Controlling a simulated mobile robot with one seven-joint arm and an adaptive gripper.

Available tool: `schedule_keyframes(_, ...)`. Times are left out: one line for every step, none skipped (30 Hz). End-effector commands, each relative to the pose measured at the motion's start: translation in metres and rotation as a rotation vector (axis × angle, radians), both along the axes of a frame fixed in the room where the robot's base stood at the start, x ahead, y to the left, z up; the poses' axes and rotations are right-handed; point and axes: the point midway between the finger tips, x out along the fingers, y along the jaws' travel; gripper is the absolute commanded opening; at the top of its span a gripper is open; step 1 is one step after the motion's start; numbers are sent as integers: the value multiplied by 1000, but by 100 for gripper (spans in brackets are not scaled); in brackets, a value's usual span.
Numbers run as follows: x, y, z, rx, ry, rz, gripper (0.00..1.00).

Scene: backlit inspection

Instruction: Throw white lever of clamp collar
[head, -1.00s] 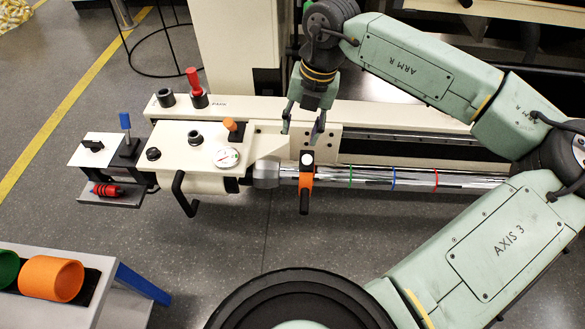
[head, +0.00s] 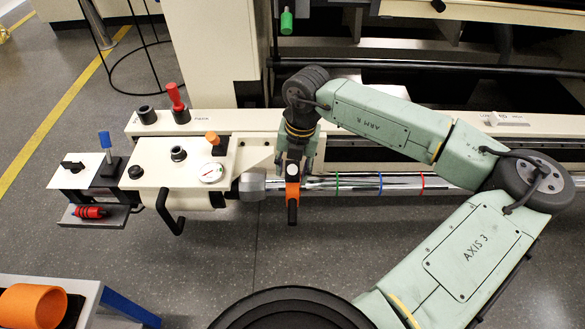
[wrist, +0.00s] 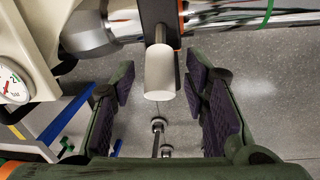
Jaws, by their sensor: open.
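My gripper (head: 294,163) is over the collar from the back. In the wrist view my open gripper (wrist: 160,88) has one finger on each side of the white lever. Gaps show on both sides of the lever, and neither finger appears to touch it.
The chrome bar (head: 400,183) runs right with green, blue and red rings. At left is a cream housing (head: 150,178) with a dial gauge (head: 211,172), an orange knob (head: 212,138) and a black hooked handle (head: 170,212). A red-handled post (head: 177,97) stands behind.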

Motion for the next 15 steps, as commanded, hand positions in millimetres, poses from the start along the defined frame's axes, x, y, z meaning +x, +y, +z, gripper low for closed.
schedule_keyframes(0, 0, 0, 0, 0, 0, 41)
schedule_keyframes(0, 0, 0, 0, 0, 0, 41)
schedule_keyframes(0, 0, 0, 0, 0, 0, 41)
schedule_keyframes(0, 0, 0, 0, 0, 0, 41)
schedule_keyframes(0, 0, 0, 0, 0, 0, 41)
schedule_keyframes(0, 0, 0, 0, 0, 0, 40)
schedule_keyframes(0, 0, 0, 0, 0, 0, 38)
schedule_keyframes(0, 0, 0, 0, 0, 0, 36)
schedule_keyframes(0, 0, 0, 0, 0, 0, 33)
schedule_keyframes(0, 0, 0, 0, 0, 0, 31)
schedule_keyframes(0, 0, 0, 0, 0, 0, 29)
schedule_keyframes(0, 0, 0, 0, 0, 0, 27)
schedule_keyframes(0, 0, 0, 0, 0, 0, 25)
schedule_keyframes(0, 0, 0, 0, 0, 0, 23)
schedule_keyframes(0, 0, 0, 0, 0, 0, 20)
